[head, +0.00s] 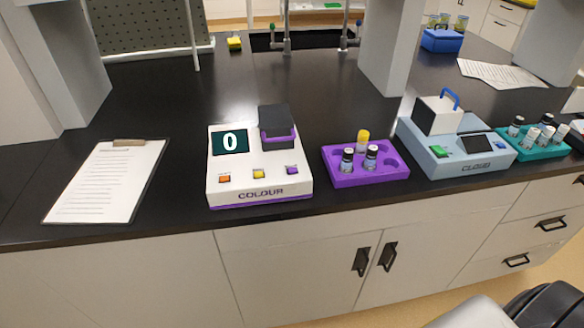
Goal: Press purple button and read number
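The white device marked COLOUR (247,180) stands on the black bench, left of centre in the head view. Its dark screen (230,142) reads 0. Along its front are an orange button (224,179), a yellow button (258,174) and a purple button (292,170), the purple one at the right. No gripper is in view. A dark and grey part at the lower right corner seems to be mine.
A clipboard (106,182) lies left of the device. A purple rack (375,173) with several vials stands to its right, then a grey-blue device (480,160) and a teal rack (541,151). A grey post (386,50) rises behind.

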